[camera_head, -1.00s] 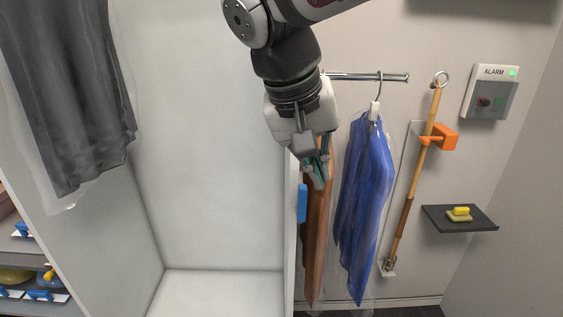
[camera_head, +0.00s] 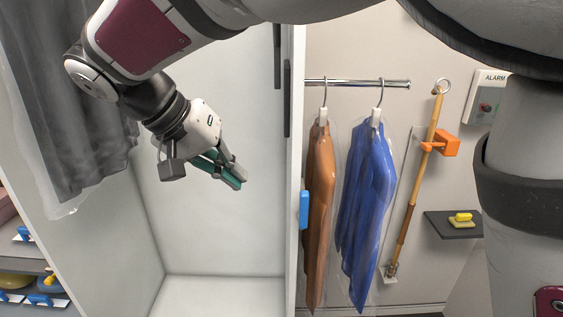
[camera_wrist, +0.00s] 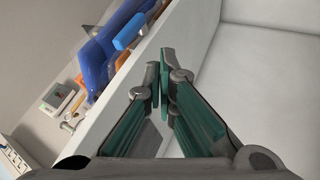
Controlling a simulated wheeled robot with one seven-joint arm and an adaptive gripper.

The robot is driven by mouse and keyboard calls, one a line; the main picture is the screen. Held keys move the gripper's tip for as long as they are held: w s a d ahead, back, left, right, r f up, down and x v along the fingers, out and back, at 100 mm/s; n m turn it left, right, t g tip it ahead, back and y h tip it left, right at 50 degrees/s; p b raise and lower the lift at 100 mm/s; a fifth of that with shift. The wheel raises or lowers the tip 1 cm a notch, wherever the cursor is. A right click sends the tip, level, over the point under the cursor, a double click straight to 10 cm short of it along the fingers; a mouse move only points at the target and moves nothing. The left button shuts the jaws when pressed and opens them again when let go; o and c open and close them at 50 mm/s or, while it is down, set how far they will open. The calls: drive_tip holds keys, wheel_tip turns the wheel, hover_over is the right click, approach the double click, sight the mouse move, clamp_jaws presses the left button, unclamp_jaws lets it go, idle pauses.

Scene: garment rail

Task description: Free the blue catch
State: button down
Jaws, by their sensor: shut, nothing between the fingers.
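The blue catch (camera_head: 304,209) sits on the front edge of the white partition, left of the brown garment. It also shows in the wrist view (camera_wrist: 128,32), on the near side of the hanging garments. My gripper (camera_head: 238,178) is in front of the white compartment, left of the catch and apart from it. Its green-sided fingers are shut with nothing between them; the fingertips also show in the wrist view (camera_wrist: 163,62). Nothing hides the catch in the head view.
A brown garment (camera_head: 319,215) and a blue garment (camera_head: 366,200) hang from a rail (camera_head: 350,82) right of the partition (camera_head: 294,150). A pole (camera_head: 418,175) in an orange holder (camera_head: 446,143) and a dark shelf (camera_head: 453,226) are farther right. The white compartment is empty.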

sight(303, 206)
drive_tip(key=w+d+f+b, duration=0.3)
drive_tip(key=d+f+b, duration=0.4)
drive_tip(key=d+f, duration=0.1)
drive_tip(key=shift+w+d, duration=0.35)
drive_tip(key=shift+r, duration=0.1)
idle(0.4)
drive_tip(key=shift+d+r+y, duration=0.1)
drive_tip(key=shift+d+y, duration=0.15)
drive_tip(key=shift+y, duration=0.15)
